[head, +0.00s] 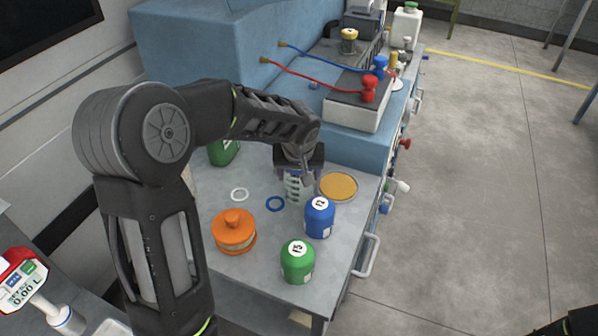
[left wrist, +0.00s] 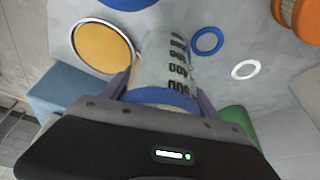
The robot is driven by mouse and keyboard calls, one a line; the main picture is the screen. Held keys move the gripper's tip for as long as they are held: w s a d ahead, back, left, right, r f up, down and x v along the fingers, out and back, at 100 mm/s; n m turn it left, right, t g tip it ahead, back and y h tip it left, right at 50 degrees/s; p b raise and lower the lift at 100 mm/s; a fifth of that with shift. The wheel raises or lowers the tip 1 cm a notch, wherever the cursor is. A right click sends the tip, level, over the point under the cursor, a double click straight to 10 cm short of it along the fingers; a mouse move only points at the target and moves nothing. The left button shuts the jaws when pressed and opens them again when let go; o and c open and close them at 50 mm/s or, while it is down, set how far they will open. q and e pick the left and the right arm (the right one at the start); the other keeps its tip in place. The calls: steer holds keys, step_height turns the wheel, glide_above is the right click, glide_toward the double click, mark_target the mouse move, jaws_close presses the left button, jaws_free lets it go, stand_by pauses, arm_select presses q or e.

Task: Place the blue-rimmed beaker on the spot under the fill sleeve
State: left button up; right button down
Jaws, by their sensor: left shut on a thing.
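The clear beaker (head: 297,190) with dark markings is in my left gripper (head: 299,174), at the grey table. In the left wrist view the beaker (left wrist: 168,62) shows its blue rim (left wrist: 162,97) at the end nearest the camera, between the shut fingers. Whether its base touches the table is unclear. A tan round disc (head: 338,186) lies right of the beaker. A blue ring (head: 275,204) and a white ring (head: 239,195) lie flat to its left. My right gripper is not in view.
A blue canister (head: 320,217), a green canister (head: 298,262) and an orange lidded pot (head: 234,232) stand in front of the beaker. A green container (head: 223,150) is behind my arm. A blue cabinet (head: 200,45) and a hose box (head: 355,100) stand behind.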

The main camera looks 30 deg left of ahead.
arm_select(q)
steer(key=shift+f, duration=0.1)
steer(key=o, duration=1.4)
steer(key=shift+r, duration=0.35)
steer(key=v, duration=1.1)
steer(key=shift+s+r+b, duration=0.2)
steer(key=shift+r+b, duration=0.05)
steer(key=shift+b, duration=0.05)
